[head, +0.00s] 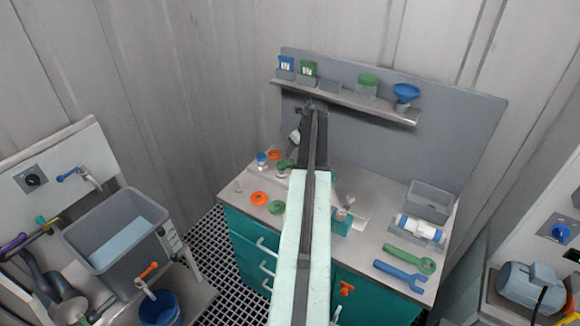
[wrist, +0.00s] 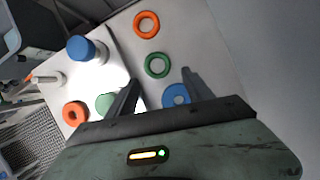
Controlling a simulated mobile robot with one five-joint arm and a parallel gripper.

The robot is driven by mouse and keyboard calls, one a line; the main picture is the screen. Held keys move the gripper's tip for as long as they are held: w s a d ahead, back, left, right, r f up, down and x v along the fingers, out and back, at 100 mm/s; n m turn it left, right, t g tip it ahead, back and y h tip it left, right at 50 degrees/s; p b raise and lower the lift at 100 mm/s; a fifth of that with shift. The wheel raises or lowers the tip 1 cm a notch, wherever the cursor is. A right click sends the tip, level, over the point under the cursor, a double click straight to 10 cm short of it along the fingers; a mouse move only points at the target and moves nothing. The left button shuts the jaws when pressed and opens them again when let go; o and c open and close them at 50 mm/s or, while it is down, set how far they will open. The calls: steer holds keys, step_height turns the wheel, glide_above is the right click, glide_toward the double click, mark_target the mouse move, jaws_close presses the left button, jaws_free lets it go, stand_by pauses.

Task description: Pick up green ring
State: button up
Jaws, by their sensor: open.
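The green ring (wrist: 147,67) lies flat on the pale worktop in the wrist view, beyond my fingertips and between their directions. It also shows in the head view (head: 277,212), near the bench's front left edge. My gripper (wrist: 160,78) is open and empty, its two dark fingers pointing towards the ring. A gap seems to separate the fingertips from the ring; their height above the worktop is hard to judge. In the head view my arm hides part of the bench.
An orange ring (wrist: 136,25) lies beyond the green one, and a blue ring (wrist: 170,98) sits close by my right finger. Wrenches (head: 410,257) lie at the bench's right.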

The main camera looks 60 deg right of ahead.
mark_target(291, 160)
steer(key=b+x, duration=0.4)
steer(key=x, duration=0.1)
steer(key=b+x, duration=0.2)
steer(key=shift+a+f, duration=0.25)
steer(key=shift+a, duration=0.05)
steer(key=shift+r, duration=0.25)
steer(key=c, duration=1.1)
